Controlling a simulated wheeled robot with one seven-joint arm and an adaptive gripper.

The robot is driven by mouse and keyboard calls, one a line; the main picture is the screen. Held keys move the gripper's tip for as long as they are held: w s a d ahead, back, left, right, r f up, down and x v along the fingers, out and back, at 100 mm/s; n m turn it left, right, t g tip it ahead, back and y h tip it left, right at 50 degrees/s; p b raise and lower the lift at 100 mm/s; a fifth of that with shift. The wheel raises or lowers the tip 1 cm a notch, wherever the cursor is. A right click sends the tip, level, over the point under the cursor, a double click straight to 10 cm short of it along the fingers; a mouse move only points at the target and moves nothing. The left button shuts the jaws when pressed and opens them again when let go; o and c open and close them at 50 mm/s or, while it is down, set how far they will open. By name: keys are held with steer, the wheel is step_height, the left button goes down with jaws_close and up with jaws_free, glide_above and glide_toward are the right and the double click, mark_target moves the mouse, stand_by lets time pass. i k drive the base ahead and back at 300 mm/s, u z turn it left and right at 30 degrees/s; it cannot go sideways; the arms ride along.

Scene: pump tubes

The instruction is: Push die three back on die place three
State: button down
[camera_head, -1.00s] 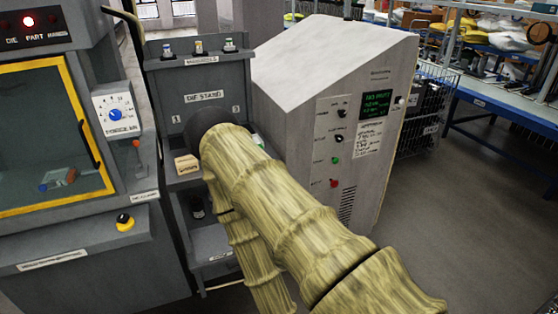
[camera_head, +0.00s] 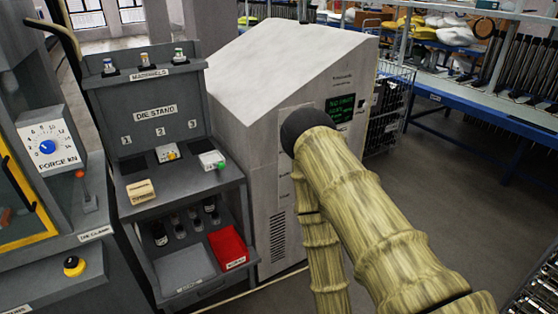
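The grey die stand (camera_head: 155,112) has places marked 1, 2 and 3 on its back panel. A pale block with a green knob (camera_head: 212,160), probably die three, sits on the shelf below the 3, close to the right edge. I cannot tell whether it is fully seated. A pale block with a yellow-orange part (camera_head: 167,153) sits below the 2. No block shows below the 1. My arm reaches in front of the pale machine, right of the stand and clear of the dies. My gripper is hidden beyond the dark end of the arm.
A small wooden block (camera_head: 141,191) lies at the shelf's front left. Below are dark cylinders, a grey tray (camera_head: 186,270) and a red bin (camera_head: 229,248). The pale machine (camera_head: 285,70) stands close on the right. Open floor lies further right.

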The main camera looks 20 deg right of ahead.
mark_target(214, 159)
steer(key=z, duration=0.2)
steer(key=i, duration=1.1)
steer(key=u, duration=0.55)
